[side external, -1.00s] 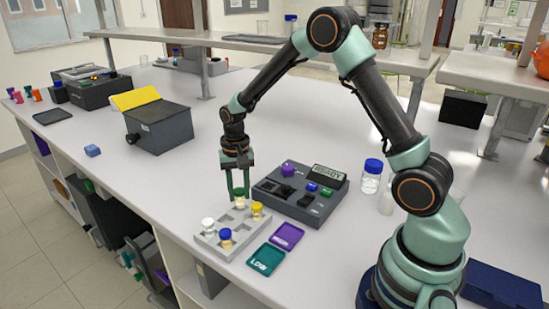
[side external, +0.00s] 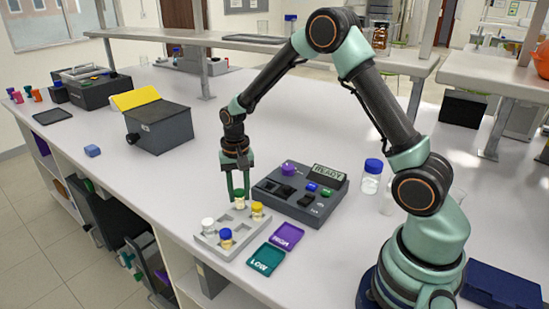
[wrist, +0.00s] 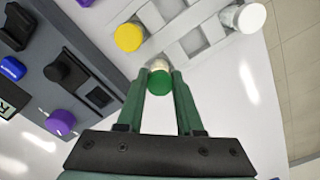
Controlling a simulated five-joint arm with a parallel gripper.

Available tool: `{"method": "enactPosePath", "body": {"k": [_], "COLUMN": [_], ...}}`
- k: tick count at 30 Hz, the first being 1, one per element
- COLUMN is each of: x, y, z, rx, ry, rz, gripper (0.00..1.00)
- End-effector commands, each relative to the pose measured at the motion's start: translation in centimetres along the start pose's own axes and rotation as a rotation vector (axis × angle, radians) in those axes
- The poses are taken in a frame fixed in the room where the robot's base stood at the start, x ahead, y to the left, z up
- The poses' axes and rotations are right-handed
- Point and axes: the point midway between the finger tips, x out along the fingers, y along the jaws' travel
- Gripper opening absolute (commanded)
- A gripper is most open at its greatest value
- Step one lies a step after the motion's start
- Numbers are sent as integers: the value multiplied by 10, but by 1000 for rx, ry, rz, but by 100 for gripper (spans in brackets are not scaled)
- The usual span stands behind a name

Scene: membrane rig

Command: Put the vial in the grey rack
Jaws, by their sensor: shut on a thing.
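My gripper (side external: 239,194) points down and is shut on a vial with a green cap (side external: 239,197). The green cap also shows between the fingertips in the wrist view (wrist: 160,83). The grey rack (side external: 215,246) stands under and just in front of it, near the table's front edge. The held vial is upright at the rack's back corner; I cannot tell whether its base is in a slot. The rack holds a white-capped vial (side external: 208,225), a blue-capped vial (side external: 225,235) and a yellow-capped vial (side external: 257,210). Other slots are empty.
A dark device with a READY display (side external: 328,172) stands right behind the rack. A purple card (side external: 287,236) and a teal LOW card (side external: 265,260) lie right of the rack. A blue-capped bottle (side external: 371,178) stands further right. The table left of the rack is clear.

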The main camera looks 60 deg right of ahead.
Motion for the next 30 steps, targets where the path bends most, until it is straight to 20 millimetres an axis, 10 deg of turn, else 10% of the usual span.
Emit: {"method": "enactPosePath", "body": {"k": [30], "x": [14], "y": [0], "z": [0], "rx": [0], "ry": [0], "rz": [0], "gripper": [0]}}
